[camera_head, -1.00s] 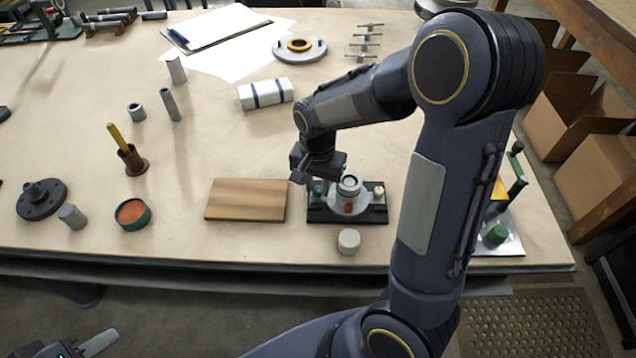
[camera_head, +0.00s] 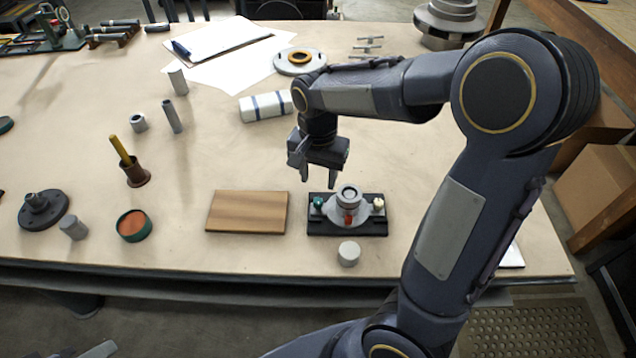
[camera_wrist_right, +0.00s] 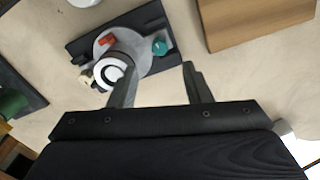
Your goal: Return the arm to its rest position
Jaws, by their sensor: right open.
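My right gripper (camera_head: 319,180) is open and empty, above and behind the black fixture base (camera_head: 372,229). Its two fingers (camera_wrist_right: 158,85) also show apart in the right wrist view. On the base sits a grey casing (camera_head: 347,206) with a round ring on top, a red part (camera_head: 349,219) at its front, a green knob (camera_head: 318,202) on the left and a cream knob (camera_head: 378,203) on the right. In the right wrist view one finger overlaps the casing in the picture. My left gripper is not clearly in view; only a grey bit shows at the bottom left edge.
A wooden board (camera_head: 247,212) lies left of the base, and a grey-white cylinder (camera_head: 349,254) stands in front. A blue-striped white bundle (camera_head: 266,106) and a flanged disc with an orange ring (camera_head: 300,61) lie behind. The table between the board and the green-rimmed dish (camera_head: 134,225) is clear.

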